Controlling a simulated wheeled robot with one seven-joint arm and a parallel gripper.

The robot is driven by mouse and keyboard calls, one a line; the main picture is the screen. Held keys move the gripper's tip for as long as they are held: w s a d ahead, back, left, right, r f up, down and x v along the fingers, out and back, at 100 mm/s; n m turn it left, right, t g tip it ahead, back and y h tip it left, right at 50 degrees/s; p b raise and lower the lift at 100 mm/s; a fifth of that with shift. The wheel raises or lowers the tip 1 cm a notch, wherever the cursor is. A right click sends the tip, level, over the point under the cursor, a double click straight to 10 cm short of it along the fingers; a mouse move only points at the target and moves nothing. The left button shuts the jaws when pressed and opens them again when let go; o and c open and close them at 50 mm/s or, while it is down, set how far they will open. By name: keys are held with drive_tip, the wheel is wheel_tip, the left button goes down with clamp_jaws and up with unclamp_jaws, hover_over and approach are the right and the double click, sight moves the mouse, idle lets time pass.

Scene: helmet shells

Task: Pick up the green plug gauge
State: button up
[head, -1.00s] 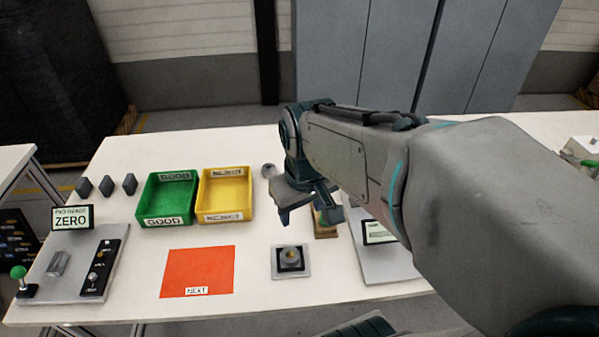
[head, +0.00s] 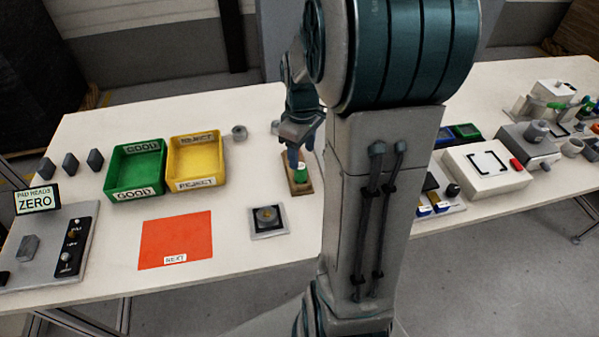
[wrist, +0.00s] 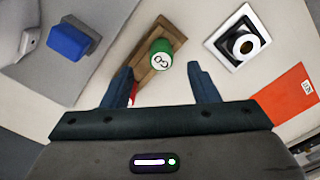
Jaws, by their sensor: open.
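The green plug gauge (head: 300,172) stands on a small wooden block (head: 291,187) on the white table, just right of the square fixture. In the wrist view the gauge (wrist: 160,54) shows its green round end with a white marked face, on the wooden block (wrist: 140,82). My gripper (head: 296,150) is above and just behind the gauge in the head view. In the wrist view my gripper (wrist: 165,80) is open and empty, its fingers spread with the gauge beyond the gap between them. A red part shows on the block beside the left finger.
A square fixture with a round part (head: 267,218) and an orange-red mat (head: 176,240) lie to the left. Green (head: 134,170) and yellow (head: 195,161) bins stand behind them. Several devices crowd the table to the right, including a white box (head: 484,172).

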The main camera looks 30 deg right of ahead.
sight(300, 166)
drive_tip(key=shift+w+a+f, duration=0.1)
drive_tip(key=shift+a+f, duration=0.05)
drive_tip(key=shift+f, duration=3.05)
drive_tip(key=c, duration=0.9)
